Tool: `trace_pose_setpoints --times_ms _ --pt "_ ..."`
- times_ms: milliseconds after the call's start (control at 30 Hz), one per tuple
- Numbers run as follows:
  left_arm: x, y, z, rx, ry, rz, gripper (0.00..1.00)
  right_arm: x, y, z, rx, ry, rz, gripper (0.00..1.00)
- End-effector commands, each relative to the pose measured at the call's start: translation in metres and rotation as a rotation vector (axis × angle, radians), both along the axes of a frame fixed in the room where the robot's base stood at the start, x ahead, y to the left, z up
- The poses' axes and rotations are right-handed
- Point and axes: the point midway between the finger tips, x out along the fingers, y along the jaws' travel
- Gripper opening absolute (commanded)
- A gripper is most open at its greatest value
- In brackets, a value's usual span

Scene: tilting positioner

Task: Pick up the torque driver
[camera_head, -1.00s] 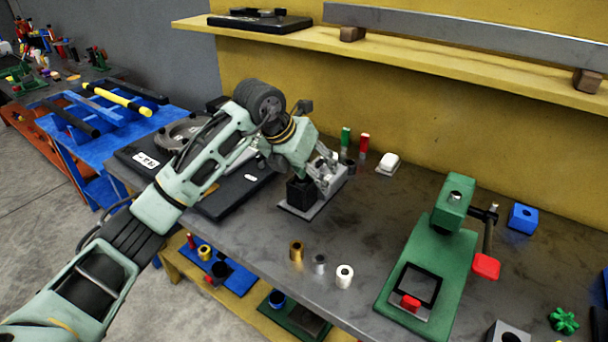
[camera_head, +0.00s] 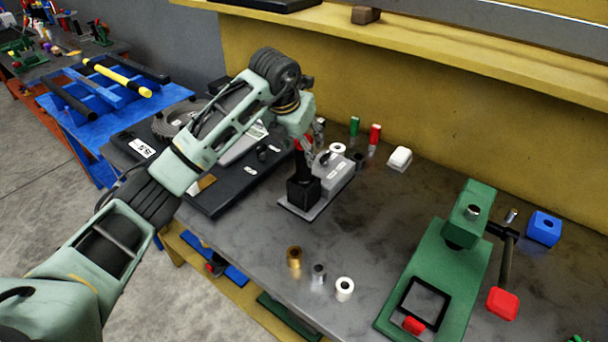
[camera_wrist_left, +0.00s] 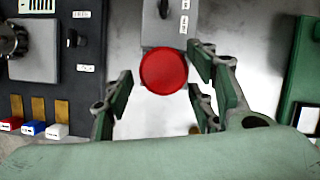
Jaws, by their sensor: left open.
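The torque driver appears to be the upright tool with a red top (camera_head: 303,144) and dark shaft, standing in a black block on a grey stand (camera_head: 322,192). In the left wrist view its round red end (camera_wrist_left: 163,71) faces the camera and hides the rest of the tool. My left gripper (camera_head: 309,148) is at the red top, its fingers partly hidden by my wrist. In the left wrist view the open fingers (camera_wrist_left: 158,85) lie on either side of the red end, with a gap on the left. My right gripper is not in view.
A black plate (camera_head: 222,195) with a toothed disc lies left of the stand. Green and red cylinders (camera_head: 375,133) and a white block (camera_head: 400,156) are behind it. Several small bushings (camera_head: 344,288) stand in front. A green press (camera_head: 437,265) stands at right. Bench between is clear.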

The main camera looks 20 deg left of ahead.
Motion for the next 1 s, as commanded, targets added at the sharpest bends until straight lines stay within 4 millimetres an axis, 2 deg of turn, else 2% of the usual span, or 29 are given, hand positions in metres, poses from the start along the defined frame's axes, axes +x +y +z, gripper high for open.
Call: trace_pose_setpoints --times_ms 33,133,300,567,1000 --pt "0.0 -0.002 -0.004 -0.001 0.005 -0.001 0.51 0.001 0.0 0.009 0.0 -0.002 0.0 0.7" --pt "0.002 -0.005 -0.02 -0.002 0.007 0.0 0.51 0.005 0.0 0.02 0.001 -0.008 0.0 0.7" --pt "0.01 -0.005 -0.039 -0.001 0.001 0.001 0.51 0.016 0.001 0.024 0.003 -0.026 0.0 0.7" --pt "0.011 -0.005 -0.042 0.0 0.0 0.0 0.51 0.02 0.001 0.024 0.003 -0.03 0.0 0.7" --pt "0.011 -0.005 -0.042 0.0 0.0 0.0 0.13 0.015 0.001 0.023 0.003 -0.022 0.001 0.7"
